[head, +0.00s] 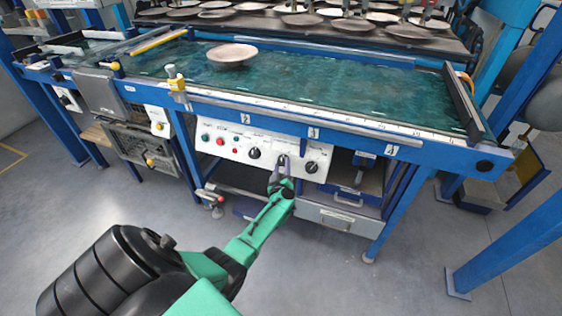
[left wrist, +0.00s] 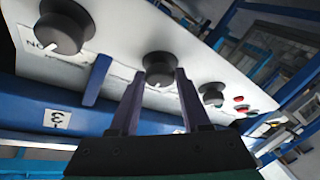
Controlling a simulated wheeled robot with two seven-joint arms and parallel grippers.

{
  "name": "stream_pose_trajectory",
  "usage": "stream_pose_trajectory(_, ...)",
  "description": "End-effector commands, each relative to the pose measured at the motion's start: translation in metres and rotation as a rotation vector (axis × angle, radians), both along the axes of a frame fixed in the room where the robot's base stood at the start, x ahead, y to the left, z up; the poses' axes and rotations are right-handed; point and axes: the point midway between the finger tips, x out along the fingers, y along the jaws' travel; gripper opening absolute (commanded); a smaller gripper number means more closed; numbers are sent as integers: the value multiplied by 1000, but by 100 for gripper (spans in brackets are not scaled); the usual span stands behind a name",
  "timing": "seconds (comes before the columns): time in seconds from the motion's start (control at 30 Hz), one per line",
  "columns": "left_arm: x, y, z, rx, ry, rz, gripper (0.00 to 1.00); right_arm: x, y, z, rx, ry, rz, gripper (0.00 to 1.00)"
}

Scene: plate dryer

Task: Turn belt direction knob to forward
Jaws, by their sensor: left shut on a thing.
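A white control panel (head: 225,144) on the front of the blue conveyor frame carries three black knobs in a row. The right knob (head: 311,167) and left knob (head: 254,153) are free of the gripper. The panel labels are too small to read. My right gripper is not in view.
Above the panel runs the green conveyor belt (head: 330,83) with one plate (head: 232,54) on it. Red and green buttons (head: 220,141) sit left of the knobs. A grey drawer (head: 338,217) lies below. The floor in front is clear.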

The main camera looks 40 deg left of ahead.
Motion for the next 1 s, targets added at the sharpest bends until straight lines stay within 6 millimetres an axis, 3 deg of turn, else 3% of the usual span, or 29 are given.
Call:
stream_pose_trajectory(0.03,1,-3,3,-35,-9,16,0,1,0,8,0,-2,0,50)
stream_pose_trajectory(0.33,2,-4,3,-191,-64,113,0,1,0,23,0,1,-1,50)
stream_pose_trajectory(1.0,3,-3,2,-261,-90,157,0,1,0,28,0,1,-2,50)
